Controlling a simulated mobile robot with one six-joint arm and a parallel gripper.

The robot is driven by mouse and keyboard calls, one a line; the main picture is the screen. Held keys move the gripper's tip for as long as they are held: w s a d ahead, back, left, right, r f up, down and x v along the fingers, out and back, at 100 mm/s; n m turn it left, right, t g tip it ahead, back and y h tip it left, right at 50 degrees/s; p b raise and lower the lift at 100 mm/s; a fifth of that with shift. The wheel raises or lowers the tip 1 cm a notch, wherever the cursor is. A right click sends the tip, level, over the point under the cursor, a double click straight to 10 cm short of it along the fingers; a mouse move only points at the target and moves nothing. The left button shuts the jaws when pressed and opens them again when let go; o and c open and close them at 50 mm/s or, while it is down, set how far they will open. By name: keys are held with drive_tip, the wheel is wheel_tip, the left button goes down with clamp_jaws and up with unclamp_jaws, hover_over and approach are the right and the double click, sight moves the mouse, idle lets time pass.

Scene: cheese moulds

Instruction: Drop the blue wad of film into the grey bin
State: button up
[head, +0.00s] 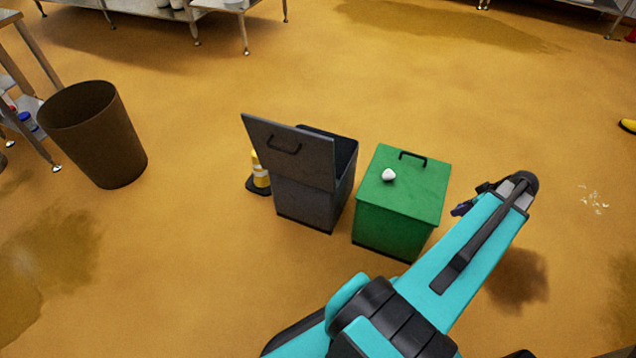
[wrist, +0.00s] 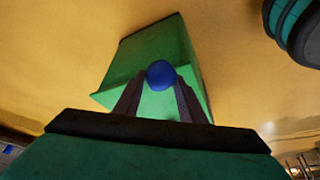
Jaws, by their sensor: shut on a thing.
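The blue wad of film (wrist: 161,74) is held between the two fingertips of my gripper (wrist: 160,86) in the wrist view. In the head view my gripper (head: 478,196) is at the right of the green bin, partly hidden by my arm, and a bit of dark blue shows at its tip. The grey bin (head: 303,206) stands left of the green bin, apart from my gripper. Its lid (head: 288,152) is raised and tilted, and the dark opening shows behind it. The inside of the bin is mostly hidden.
The green bin (head: 395,228) stands between my gripper and the grey bin, lid shut, with a white lump (head: 389,175) on top. A yellow object (head: 260,172) stands behind the grey bin. A brown open bin (head: 92,135) is at far left. Open floor surrounds them.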

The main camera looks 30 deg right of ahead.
drive_tip(key=shift+w, duration=0.1)
idle(0.5)
drive_tip(key=w+a+r, duration=0.6)
drive_tip(key=w, duration=0.5)
drive_tip(key=w+a+r, duration=0.7)
drive_tip(key=w, duration=0.3)
drive_tip(key=w+a+r, duration=0.6)
drive_tip(key=w, duration=0.5)
drive_tip(key=w+a+r, duration=0.3)
drive_tip(key=a+r, duration=0.3)
drive_tip(key=a, duration=0.6)
drive_tip(key=w+a+r, duration=0.3)
drive_tip(key=a+r, duration=0.4)
drive_tip(key=a, duration=0.6)
drive_tip(key=w+a+r, duration=0.3)
drive_tip(key=a+r, duration=0.4)
drive_tip(key=a, duration=0.5)
drive_tip(key=shift+w+a+r, duration=0.2)
drive_tip(key=shift+w, duration=0.05)
drive_tip(key=shift+s, duration=0.1)
